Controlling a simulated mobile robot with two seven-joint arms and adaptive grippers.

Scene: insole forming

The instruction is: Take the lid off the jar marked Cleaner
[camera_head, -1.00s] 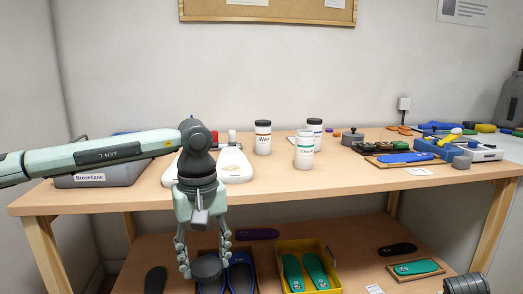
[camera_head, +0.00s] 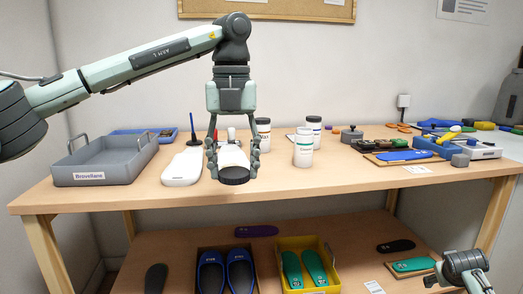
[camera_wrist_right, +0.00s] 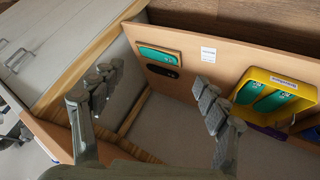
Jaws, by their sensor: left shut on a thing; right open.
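The jar marked Cleaner (camera_head: 303,150) stands upright on the tabletop, white with green lettering. Its top shows white, with no dark lid on it. My left gripper (camera_head: 232,166) points down at the table's front, left of the jar and apart from it. It is shut on a round, dark lid (camera_head: 234,176), held near the white boards. My right gripper (camera_head: 460,268) is low at the right in the head view, far from the jar. The right wrist view shows its fingers (camera_wrist_right: 150,98) spread and empty.
The jar marked Wax (camera_head: 263,135) and another dark-lidded jar (camera_head: 314,128) stand close to the Cleaner jar. A grey tray (camera_head: 80,178) is at left, a lidded pot (camera_head: 352,135) at right. The shelf below holds a yellow bin (camera_head: 307,239) and insoles.

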